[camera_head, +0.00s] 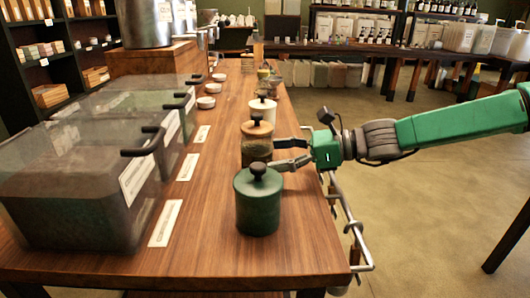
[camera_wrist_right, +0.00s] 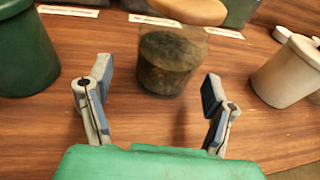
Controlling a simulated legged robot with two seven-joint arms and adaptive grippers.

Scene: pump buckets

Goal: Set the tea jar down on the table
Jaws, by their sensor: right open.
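The tea jar (camera_head: 257,149) is clear glass with dark green-brown tea inside and a wooden lid with a dark knob. It stands upright on the wooden table (camera_head: 205,240), between a green jar and a white jar. In the right wrist view the tea jar (camera_wrist_right: 168,62) stands ahead of the spread fingers, with a gap to each. My right gripper (camera_head: 289,153) comes in from the table's right edge, open and empty, beside the jar. It also shows open in the right wrist view (camera_wrist_right: 154,92). My left gripper is not in view.
The green lidded jar (camera_head: 257,206) stands in front of the tea jar, close to the right fingers. The white jar (camera_head: 262,109) stands behind. Clear bins (camera_head: 85,190) line the table's left side. A metal rail (camera_head: 347,220) runs along the right edge. The front tabletop is bare.

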